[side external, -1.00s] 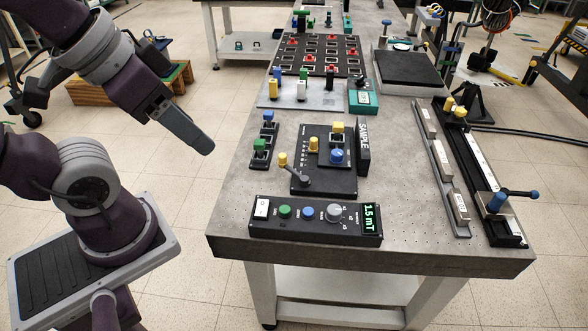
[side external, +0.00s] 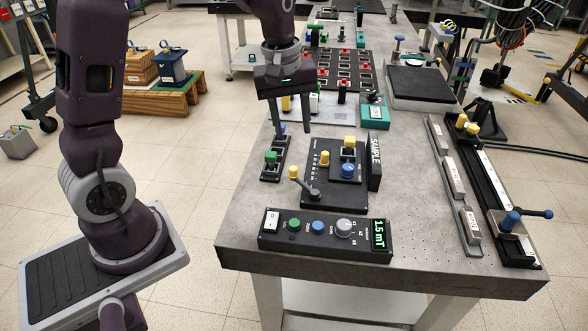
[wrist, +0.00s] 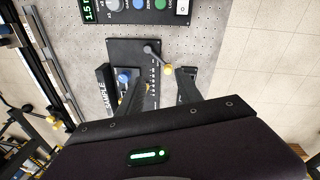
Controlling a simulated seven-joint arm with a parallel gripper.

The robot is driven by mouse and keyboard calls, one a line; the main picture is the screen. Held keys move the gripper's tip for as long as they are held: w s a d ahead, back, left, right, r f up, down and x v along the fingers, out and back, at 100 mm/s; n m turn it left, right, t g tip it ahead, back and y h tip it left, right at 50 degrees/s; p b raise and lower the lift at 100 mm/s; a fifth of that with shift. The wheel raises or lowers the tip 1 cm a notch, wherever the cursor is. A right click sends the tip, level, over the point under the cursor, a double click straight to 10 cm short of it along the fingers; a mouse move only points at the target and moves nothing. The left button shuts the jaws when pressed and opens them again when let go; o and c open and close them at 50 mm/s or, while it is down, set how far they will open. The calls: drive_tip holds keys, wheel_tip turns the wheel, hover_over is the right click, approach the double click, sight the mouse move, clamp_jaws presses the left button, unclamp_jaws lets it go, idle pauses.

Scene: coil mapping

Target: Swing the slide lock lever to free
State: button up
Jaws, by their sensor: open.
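A small lever with a yellow knob (side external: 293,172) stands at the front left of a black plate with scale marks (side external: 325,200); I take it as the slide lock lever. Its grey arm runs from the knob to a round pivot at the plate's front. In the wrist view the yellow knob (wrist: 168,69) shows between my fingers, and the pivot lies up and left of it. My gripper (side external: 293,130) is open and empty, pointing down. It hangs above and behind the knob, apart from it. The wrist view also shows my gripper (wrist: 162,75).
A green-knobbed block (side external: 271,160) stands left of the plate. The plate carries a yellow post (side external: 323,158) and a blue knob (side external: 347,171). A SAMPLE block (side external: 375,160) is at right. A control box (side external: 325,235) lies in front. A rail with a blue-handled lever (side external: 510,221) is far right.

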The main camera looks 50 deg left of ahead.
sight(293, 168)
drive_tip(key=w+a+f+n, duration=0.1)
drive_tip(key=f, duration=0.2)
drive_tip(key=w+a+f+n+g, duration=0.1)
drive_tip(key=a+f, duration=0.1)
drive_tip(key=f, duration=0.1)
drive_tip(key=w+a+f+n, duration=0.1)
drive_tip(key=f, duration=0.3)
drive_tip(key=shift+w+a+f+n+g, duration=0.1)
drive_tip(key=shift+w+a+n+g, duration=0.2)
drive_tip(key=shift+w+n, duration=0.1)
wheel_tip(293, 168, down, 7)
drive_tip(key=shift+f, duration=0.2)
clamp_jaws()
drive_tip(key=shift+r, duration=0.1)
